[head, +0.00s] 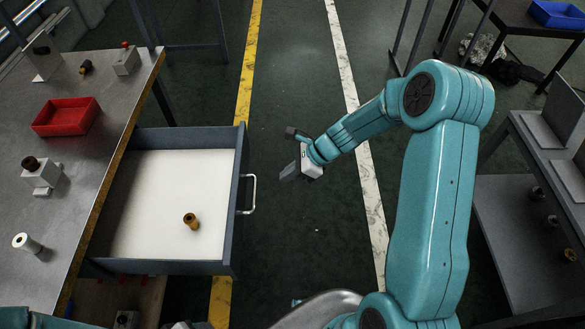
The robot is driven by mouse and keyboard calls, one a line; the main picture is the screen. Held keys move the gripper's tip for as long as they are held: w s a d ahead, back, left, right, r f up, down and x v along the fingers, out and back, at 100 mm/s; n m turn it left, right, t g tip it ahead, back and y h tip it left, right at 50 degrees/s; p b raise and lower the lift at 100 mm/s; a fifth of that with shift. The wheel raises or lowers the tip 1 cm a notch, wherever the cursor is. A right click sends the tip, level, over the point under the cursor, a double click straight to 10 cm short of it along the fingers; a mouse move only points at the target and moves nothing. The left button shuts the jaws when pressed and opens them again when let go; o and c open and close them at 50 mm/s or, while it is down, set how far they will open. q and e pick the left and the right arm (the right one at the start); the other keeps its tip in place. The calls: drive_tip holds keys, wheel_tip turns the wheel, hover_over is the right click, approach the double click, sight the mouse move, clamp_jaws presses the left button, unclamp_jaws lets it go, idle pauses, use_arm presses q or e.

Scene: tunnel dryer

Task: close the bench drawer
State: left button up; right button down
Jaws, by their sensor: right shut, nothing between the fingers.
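The bench drawer (241,200) is pulled out from the right side of the metal workbench (60,205). It has dark blue-grey walls and a white floor. A small brass-coloured fitting (190,220) is inside it. A pale bar handle (250,194) is on its right-hand front face. My right gripper (285,175) is shut and empty, to the right of the handle and slightly above it in the picture, apart from it. My left gripper is not in view; only a bit of teal arm shows at the bottom left.
The bench top carries a red tray (66,117) and several small fixtures and fittings near its edge. A shelf unit (520,220) stands at the right. A blue bin (558,14) is on a far table. The green floor right of the drawer is clear.

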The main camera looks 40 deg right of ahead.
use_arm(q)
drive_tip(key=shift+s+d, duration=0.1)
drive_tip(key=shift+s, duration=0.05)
use_arm(e)
drive_tip(key=w+a+f, duration=0.3)
drive_tip(key=a+f, duration=0.1)
drive_tip(key=a, duration=0.1)
drive_tip(key=shift+w+a, duration=0.25)
drive_tip(key=shift+w, duration=0.05)
drive_tip(key=shift+w+a, duration=0.1)
